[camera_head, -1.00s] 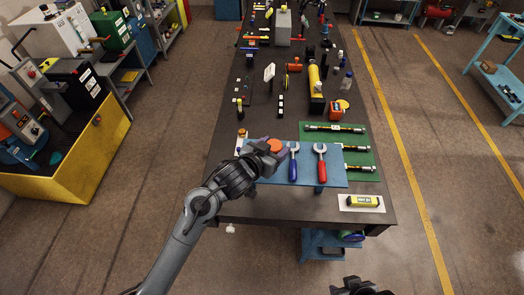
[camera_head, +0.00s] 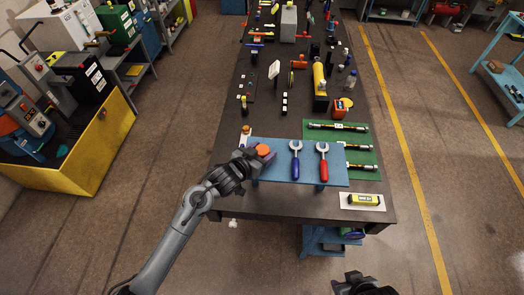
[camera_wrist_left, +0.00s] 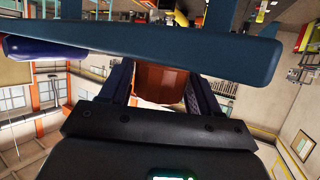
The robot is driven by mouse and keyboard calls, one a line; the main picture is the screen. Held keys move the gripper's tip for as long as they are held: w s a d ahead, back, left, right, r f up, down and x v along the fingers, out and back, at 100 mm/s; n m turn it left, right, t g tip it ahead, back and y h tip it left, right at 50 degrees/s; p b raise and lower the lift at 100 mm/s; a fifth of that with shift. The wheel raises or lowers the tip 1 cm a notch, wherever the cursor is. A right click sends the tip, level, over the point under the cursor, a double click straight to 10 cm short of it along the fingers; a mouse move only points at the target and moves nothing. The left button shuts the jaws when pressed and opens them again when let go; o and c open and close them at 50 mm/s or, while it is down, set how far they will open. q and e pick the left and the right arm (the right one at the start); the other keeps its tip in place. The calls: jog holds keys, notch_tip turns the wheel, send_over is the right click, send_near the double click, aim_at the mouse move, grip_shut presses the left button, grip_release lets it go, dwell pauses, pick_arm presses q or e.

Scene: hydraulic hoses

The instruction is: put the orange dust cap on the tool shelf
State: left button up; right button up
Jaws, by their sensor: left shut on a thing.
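My left gripper (camera_head: 262,155) is shut on the orange dust cap (camera_head: 263,149) at the left end of the blue tool shelf (camera_head: 272,174). In the left wrist view the cap (camera_wrist_left: 158,84) sits between the two fingers, partly hidden by the shelf's edge (camera_wrist_left: 150,52) in front of it. I cannot tell whether the cap touches the shelf. A blue-handled wrench (camera_head: 296,165) and a red-handled wrench (camera_head: 323,165) lie on the shelf, right of the cap. My right gripper (camera_head: 358,284) shows only partly at the bottom edge, and its fingers are unclear.
A green mat (camera_head: 370,156) with several hose pieces lies right of the shelf. A white plate with a yellow-black part (camera_head: 363,200) is at the table's front right. Bottles, an orange box (camera_head: 341,108) and other tools stand farther back. The table's front left is clear.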

pick_arm(q)
jog(key=shift+f, duration=0.15)
jog(key=o, duration=1)
jog(key=shift+r, duration=0.2)
jog(key=v, duration=1.2)
jog(key=s+a+f+n+g+y, duration=0.1)
jog(key=s+a+f, duration=0.3)
jog(key=s, duration=0.5)
jog(key=s+a+f+n+g+y, duration=0.2)
jog(key=s+a+f+g+y, duration=0.2)
jog(key=s, duration=0.6)
jog(key=s+a+f+n+g+y, duration=0.2)
jog(key=s+a+f, duration=0.2)
jog(key=s+a, duration=0.3)
jog(key=shift+s+a+f, duration=0.1)
jog(key=shift+s+a, duration=0.05)
jog(key=shift+s, duration=0.55)
jog(key=shift+s+a, duration=0.15)
jog(key=shift+s, duration=0.5)
